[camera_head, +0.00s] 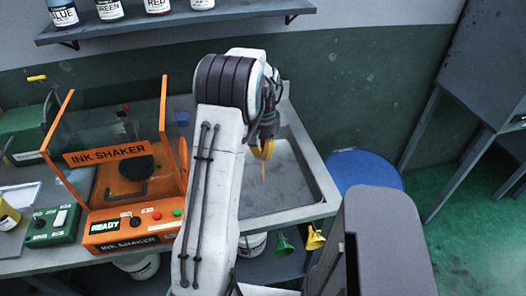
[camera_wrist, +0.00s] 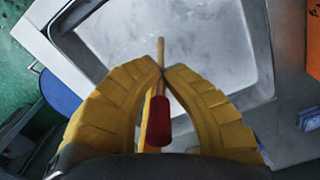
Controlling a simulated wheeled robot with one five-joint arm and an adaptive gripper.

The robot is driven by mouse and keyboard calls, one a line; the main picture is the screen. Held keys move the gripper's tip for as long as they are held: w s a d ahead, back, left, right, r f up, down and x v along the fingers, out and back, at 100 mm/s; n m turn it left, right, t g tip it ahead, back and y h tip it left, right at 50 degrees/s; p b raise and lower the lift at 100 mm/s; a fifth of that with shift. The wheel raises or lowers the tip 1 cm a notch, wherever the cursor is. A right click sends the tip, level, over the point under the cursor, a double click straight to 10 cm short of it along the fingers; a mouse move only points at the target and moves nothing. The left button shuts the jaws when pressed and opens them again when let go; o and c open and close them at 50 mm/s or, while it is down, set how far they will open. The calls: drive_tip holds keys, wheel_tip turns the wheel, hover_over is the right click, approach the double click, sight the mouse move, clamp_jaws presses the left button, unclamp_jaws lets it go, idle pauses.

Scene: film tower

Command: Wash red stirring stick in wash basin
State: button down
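My yellow gripper (camera_wrist: 161,72) is shut on the stirring stick (camera_wrist: 158,118), a pale wooden stick with a dark red part between the fingers. The stick's bare wooden end points out past the fingertips. In the head view my gripper (camera_head: 263,150) is over the grey wash basin (camera_head: 325,180), with the stick's thin pale end (camera_head: 263,172) pointing down. In the wrist view the wash basin (camera_wrist: 250,85) lies beyond the fingertips. I cannot tell whether the stick touches the basin. My arm hides the basin's left side in the head view.
An orange ink shaker (camera_head: 130,215) stands left of my arm, its display reading READY. A blue drum (camera_head: 365,168) stands right of the basin. Yellow and green funnels (camera_head: 315,238) hang at the front edge. A shelf with ink bottles (camera_head: 158,5) is above.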

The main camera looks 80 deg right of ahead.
sight(263, 180)
drive_tip(key=shift+f+b, duration=2.9)
drive_tip(key=shift+f, duration=1.55)
drive_tip(key=shift+r, duration=0.1)
